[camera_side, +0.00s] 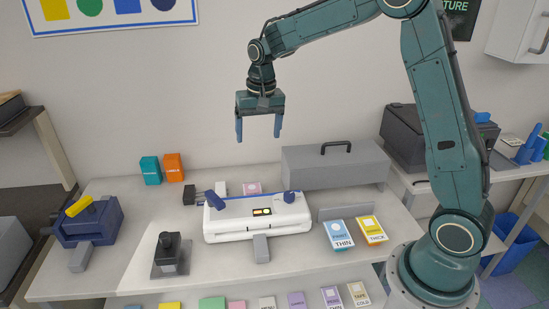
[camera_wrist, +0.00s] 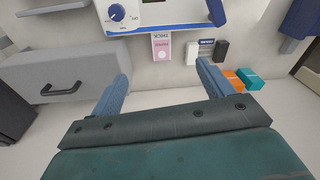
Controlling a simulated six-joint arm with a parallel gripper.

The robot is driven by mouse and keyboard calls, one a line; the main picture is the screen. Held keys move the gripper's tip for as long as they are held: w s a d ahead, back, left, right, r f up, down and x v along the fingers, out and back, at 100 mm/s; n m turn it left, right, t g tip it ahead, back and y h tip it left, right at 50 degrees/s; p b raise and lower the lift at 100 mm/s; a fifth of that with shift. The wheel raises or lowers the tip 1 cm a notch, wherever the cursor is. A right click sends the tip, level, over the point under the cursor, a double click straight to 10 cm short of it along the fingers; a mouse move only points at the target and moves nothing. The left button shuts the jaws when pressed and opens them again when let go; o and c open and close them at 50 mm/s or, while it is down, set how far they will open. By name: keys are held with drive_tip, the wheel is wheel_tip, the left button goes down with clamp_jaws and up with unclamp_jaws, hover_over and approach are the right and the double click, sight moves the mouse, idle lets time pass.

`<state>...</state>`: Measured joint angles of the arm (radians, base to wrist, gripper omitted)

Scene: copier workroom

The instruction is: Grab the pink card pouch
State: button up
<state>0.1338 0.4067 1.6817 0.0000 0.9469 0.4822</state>
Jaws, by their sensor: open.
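The pink card pouch (camera_side: 252,188) stands behind the white laminator (camera_side: 258,222) in the side view, with its lower part hidden by the machine. In the wrist view the pink pouch (camera_wrist: 162,51) shows between my fingers, beside the laminator (camera_wrist: 170,14), with a label reading "THICK". My gripper (camera_side: 259,138) is open and empty, pointing down, well above the table and above the pouch area. Its two blue fingers also show in the wrist view (camera_wrist: 162,74), apart, with nothing between them touching.
A grey case (camera_side: 335,166) with a black handle stands right of the pouch. A small white item (camera_side: 221,188) and a black block (camera_side: 189,195) stand left of it. Orange (camera_side: 173,167) and teal (camera_side: 150,169) boxes are farther left. Blue (camera_side: 340,236) and yellow (camera_side: 371,230) packs lie right front.

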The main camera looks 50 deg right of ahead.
drive_tip(key=m+g, duration=0.1)
drive_tip(key=m, duration=0.1)
hover_over(253, 189)
drive_tip(key=s+a, duration=0.2)
wheel_tip(253, 189, down, 10)
drive_tip(key=shift+w+a+r, duration=0.1)
drive_tip(key=shift+f, duration=4.3)
drive_tip(key=shift+f, duration=2.6)
drive_tip(key=shift+f, duration=0.25)
drive_tip(key=c, duration=1.1)
